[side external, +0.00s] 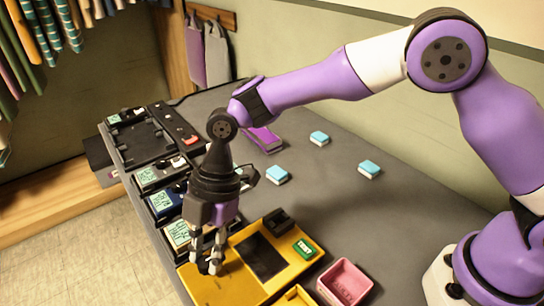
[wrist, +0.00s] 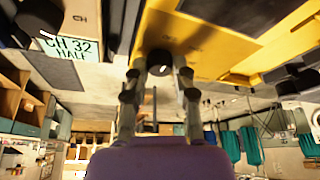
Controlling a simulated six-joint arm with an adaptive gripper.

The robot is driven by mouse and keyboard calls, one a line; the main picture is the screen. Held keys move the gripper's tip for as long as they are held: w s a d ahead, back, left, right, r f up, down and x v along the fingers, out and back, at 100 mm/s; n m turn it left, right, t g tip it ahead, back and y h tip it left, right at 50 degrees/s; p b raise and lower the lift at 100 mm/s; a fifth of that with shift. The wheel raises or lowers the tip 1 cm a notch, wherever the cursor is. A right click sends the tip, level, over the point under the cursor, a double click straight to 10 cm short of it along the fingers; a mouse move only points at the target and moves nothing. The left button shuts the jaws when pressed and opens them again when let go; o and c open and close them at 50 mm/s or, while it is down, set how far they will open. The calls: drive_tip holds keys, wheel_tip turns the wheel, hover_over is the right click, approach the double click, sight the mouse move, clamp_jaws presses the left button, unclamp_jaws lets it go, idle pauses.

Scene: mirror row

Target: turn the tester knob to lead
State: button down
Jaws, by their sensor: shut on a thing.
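The yellow tester (side external: 220,288) lies at the front of the grey table, with a dark recessed panel (side external: 259,256) in its top. My gripper (side external: 208,268) points down at the tester's left part. In the wrist view its two fingers (wrist: 160,85) stand on either side of a round black knob (wrist: 160,62) on the yellow face (wrist: 185,45). The gripper is shut on this knob. A small light mark shows on the knob, but I cannot read which setting it points to. In the side view the fingers mostly hide the knob.
A green label tile (side external: 304,249) and a black block (side external: 278,220) sit by the tester's far edge. A pink tray (side external: 345,283) stands to its right. Black units with pale green labels (side external: 178,235) line the left edge.

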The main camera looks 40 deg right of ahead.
drive_tip(key=shift+s+f, duration=0.1)
drive_tip(key=m, duration=0.2)
drive_tip(key=m+t, duration=0.1)
drive_tip(key=m, duration=0.1)
drive_tip(key=shift+s+m+t, duration=0.2)
drive_tip(key=shift+m+t, duration=0.1)
drive_tip(key=m+t, duration=0.1)
drive_tip(key=m, duration=0.2)
drive_tip(key=shift+s+m, duration=0.15)
drive_tip(key=shift+m, duration=0.15)
drive_tip(key=m+t, duration=0.1)
drive_tip(key=m, duration=0.1)
drive_tip(key=m+t, duration=0.1)
drive_tip(key=m, duration=0.1)
drive_tip(key=shift+s+a+h, duration=0.15)
drive_tip(key=shift+h, duration=0.15)
drive_tip(key=m+h, duration=0.1)
drive_tip(key=m, duration=0.3)
drive_tip(key=shift+a+m+t, duration=0.1)
drive_tip(key=shift+m+t, duration=0.2)
drive_tip(key=shift+t, duration=0.1)
